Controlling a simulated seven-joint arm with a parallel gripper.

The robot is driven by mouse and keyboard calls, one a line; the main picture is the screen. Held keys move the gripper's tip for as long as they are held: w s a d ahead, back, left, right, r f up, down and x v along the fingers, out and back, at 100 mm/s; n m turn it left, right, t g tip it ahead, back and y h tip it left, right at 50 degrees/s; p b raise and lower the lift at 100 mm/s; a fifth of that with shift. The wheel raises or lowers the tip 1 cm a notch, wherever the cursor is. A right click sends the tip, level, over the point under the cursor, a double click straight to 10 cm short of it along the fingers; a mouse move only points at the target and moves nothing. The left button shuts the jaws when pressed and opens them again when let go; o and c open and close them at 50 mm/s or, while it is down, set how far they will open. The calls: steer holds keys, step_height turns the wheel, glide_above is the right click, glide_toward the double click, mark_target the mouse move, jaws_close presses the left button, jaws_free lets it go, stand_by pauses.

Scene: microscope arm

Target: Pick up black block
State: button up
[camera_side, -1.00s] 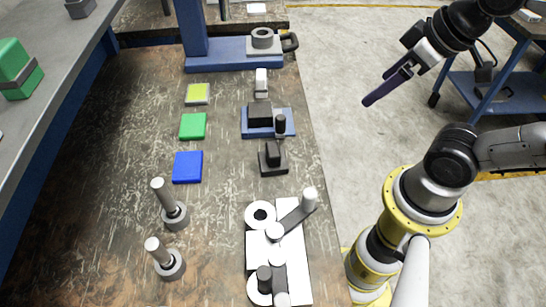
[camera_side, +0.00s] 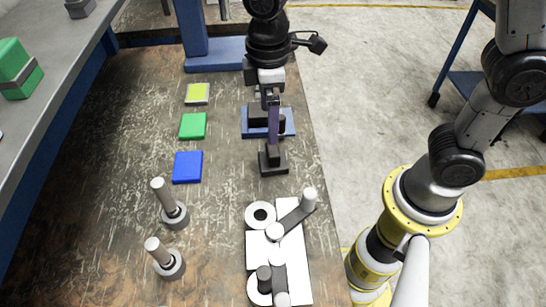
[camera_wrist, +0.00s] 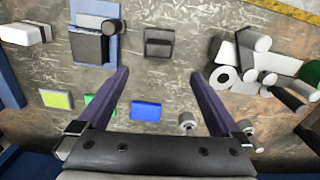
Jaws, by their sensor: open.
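A black block with a raised narrower top (camera_side: 272,166) stands on the table. In the wrist view the block (camera_wrist: 159,43) lies just beyond the fingertips, centred between them. My gripper (camera_side: 273,145) is above the block and points down; its fingers partly cover the block's top in the side view. The wrist view shows the gripper (camera_wrist: 160,73) open, with two purple fingers wide apart and nothing between them.
Yellow (camera_side: 197,93), green (camera_side: 193,126) and blue (camera_side: 188,167) squares lie to the left. Two grey pegs (camera_side: 166,205) stand nearer the front. A white fixture with levers (camera_side: 292,250) is in front of the block. A blue stand (camera_side: 215,54) is at the back.

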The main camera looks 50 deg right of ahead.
mark_target(272, 148)
step_height(272, 148, down, 8)
steer(key=shift+d+r, duration=0.1)
steer(key=shift+r, duration=0.1)
steer(key=shift+s+d+f, duration=0.1)
steer(key=shift+d+f, duration=0.05)
steer(key=shift+f, duration=1.2)
steer(key=shift+s+d+f, duration=0.1)
steer(key=shift+d+f, duration=0.05)
steer(key=shift+f, duration=1.2)
steer(key=shift+w+r, duration=0.1)
steer(key=shift+w, duration=0.05)
jaws_close()
